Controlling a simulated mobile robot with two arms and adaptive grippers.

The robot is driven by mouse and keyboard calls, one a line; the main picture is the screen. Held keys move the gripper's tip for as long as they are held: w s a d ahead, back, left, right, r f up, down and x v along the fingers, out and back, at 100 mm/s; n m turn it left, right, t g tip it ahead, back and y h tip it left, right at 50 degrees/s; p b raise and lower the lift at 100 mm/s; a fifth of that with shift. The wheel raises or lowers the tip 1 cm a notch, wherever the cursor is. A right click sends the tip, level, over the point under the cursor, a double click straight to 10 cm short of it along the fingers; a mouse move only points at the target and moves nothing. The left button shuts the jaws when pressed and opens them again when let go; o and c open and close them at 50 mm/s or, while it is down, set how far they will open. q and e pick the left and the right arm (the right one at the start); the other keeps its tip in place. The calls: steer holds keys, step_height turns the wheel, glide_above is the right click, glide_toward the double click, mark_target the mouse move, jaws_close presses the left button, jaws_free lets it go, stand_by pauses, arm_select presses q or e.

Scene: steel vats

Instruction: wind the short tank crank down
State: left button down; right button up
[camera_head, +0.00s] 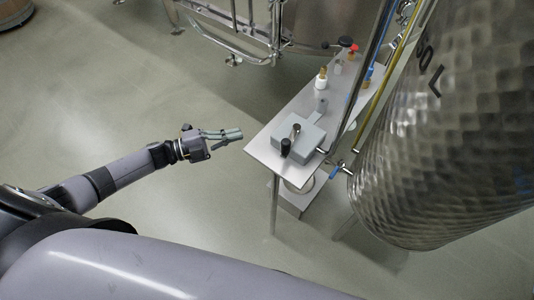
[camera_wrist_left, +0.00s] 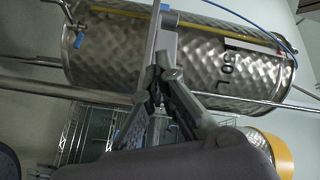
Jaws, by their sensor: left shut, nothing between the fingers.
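My left gripper (camera_head: 240,133) is shut and empty, in the air just left of the steel table. It also shows in the left wrist view (camera_wrist_left: 163,62), its fingers together. A grey box (camera_head: 300,138) lies on the table's near end, right of my gripper and apart from it. A black grip (camera_head: 286,147) and a small dark-topped post stand at it; I cannot tell for certain whether this is the crank. The dimpled steel tank (camera_head: 450,130) stands to the right and also fills the upper wrist view (camera_wrist_left: 190,60). My right gripper is out of view.
The steel table (camera_head: 260,148) has its near left corner close to my gripper. A white bottle (camera_head: 321,84) and small red- and black-topped items stand farther back. Vertical pipes (camera_head: 372,70) rise between table and tank.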

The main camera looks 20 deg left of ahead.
arm_select(q)
steer(key=s+a+r+m+g+h+b, duration=0.25)
steer(key=s+r+m+g, duration=0.35)
steer(key=r+m+g, duration=0.3)
steer(key=w+d+m+p, duration=0.1)
steer(key=d+p, duration=0.4)
steer(key=d, duration=0.9)
steer(key=shift+w+d+m+t+h+p, duration=0.25)
steer(key=shift+d+m+t+h+p, duration=0.1)
steer(key=shift+t+h, duration=0.1)
steer(key=shift+s+d, duration=0.1)
steer(key=shift+s+d+t+p, duration=0.1)
steer(key=shift+d+t+p, duration=0.1)
steer(key=shift+t+p, duration=0.2)
steer(key=shift+d+n+t, duration=0.15)
steer(key=shift+n+t, duration=0.2)
steer(key=shift+n, duration=0.2)
